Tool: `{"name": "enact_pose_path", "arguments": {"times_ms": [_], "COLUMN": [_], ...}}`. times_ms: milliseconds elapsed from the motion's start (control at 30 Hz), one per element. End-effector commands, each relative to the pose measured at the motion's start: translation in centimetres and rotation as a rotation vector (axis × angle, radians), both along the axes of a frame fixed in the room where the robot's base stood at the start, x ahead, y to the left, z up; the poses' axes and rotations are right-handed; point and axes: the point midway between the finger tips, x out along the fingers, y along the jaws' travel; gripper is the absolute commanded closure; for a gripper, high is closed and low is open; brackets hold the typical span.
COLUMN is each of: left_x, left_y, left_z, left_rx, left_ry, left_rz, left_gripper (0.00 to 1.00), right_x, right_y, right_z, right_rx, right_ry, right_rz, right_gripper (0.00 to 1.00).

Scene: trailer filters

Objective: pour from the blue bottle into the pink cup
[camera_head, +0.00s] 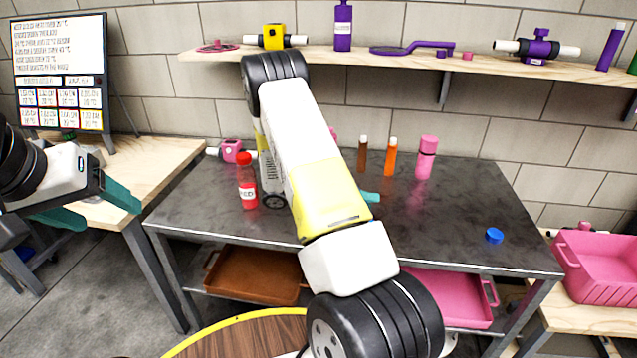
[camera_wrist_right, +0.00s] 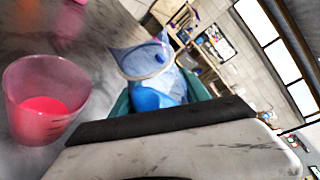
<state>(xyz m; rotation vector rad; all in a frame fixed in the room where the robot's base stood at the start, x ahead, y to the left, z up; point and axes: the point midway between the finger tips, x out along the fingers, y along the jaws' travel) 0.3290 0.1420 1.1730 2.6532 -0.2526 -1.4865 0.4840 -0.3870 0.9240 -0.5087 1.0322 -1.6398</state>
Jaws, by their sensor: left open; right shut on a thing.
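In the right wrist view a translucent blue bottle (camera_wrist_right: 170,75) is between the teal fingers of my right gripper (camera_wrist_right: 158,94), which is shut on it. Its wide rim points up and left in that picture; darker blue shows lower down. The translucent pink cup (camera_wrist_right: 30,88) stands beside it at the left, apart from it, with a deeper pink-red area at its bottom. No stream shows between them. In the head view my right arm hides the bottle and cup; only a teal fingertip (camera_head: 370,197) shows. My left gripper (camera_head: 92,205) is open and empty at the left.
The dark metal table (camera_head: 450,225) carries a red bottle (camera_head: 247,182), brown and orange tubes (camera_head: 390,157), a pink bottle (camera_head: 426,157) and a blue cap (camera_head: 494,236). Its right front is mostly clear. A shelf (camera_head: 380,62) hangs above; a pink crate (camera_head: 600,265) stands right.

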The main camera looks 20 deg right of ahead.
Motion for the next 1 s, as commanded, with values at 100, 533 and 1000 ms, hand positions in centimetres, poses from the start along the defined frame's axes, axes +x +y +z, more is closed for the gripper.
{"name": "enact_pose_path", "arguments": {"times_ms": [100,533,1000], "left_x": [0.00,0.00,0.00], "left_y": [0.00,0.00,0.00], "left_z": [0.00,0.00,0.00], "left_rx": [0.000,0.000,0.000], "left_ry": [0.000,0.000,0.000], "left_rz": [0.000,0.000,0.000], "left_gripper": [0.32,0.32,0.32], "right_x": [-0.02,-0.11,-0.20], "right_y": [-0.02,-0.02,-0.03], "right_z": [-0.10,-0.53,-0.99], "right_rx": [-0.002,-0.002,-0.003], "right_ry": [0.009,0.045,0.082], "right_rz": [0.000,0.000,0.000], "right_gripper": [1.00,1.00,1.00]}}
